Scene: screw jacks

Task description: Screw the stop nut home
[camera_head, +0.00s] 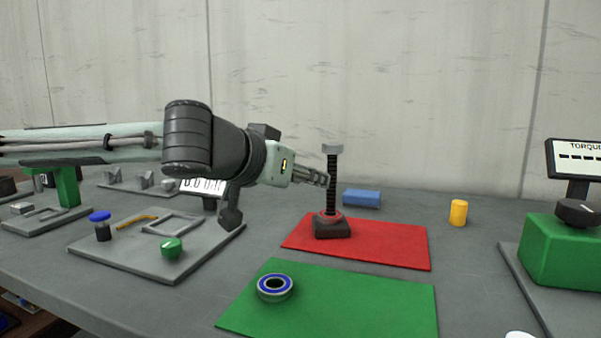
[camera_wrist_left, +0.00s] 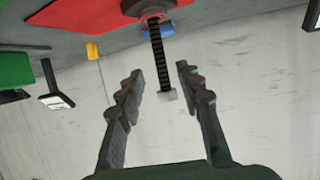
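A screw jack stands upright on the red mat (camera_head: 390,247), with a dark base (camera_head: 332,229), a red ring at its foot and a black threaded screw (camera_head: 332,183). A grey nut-like piece (camera_head: 333,149) sits at the top end of the screw. In the left wrist view the scene is upside down and the grey nut (camera_wrist_left: 167,95) shows at the screw's end. My left gripper (camera_head: 325,180) is beside the upper screw, just below the nut's height. In the wrist view its fingers (camera_wrist_left: 159,75) are open, apart on both sides of the screw. My right gripper is not in view.
A blue block (camera_head: 361,198) and a yellow cylinder (camera_head: 458,212) stand behind and right. A green mat (camera_head: 350,305) with a blue-ringed bearing (camera_head: 275,288) lies in front. A green torque station (camera_head: 560,252) is at right; a grey fixture plate (camera_head: 130,262) is at left.

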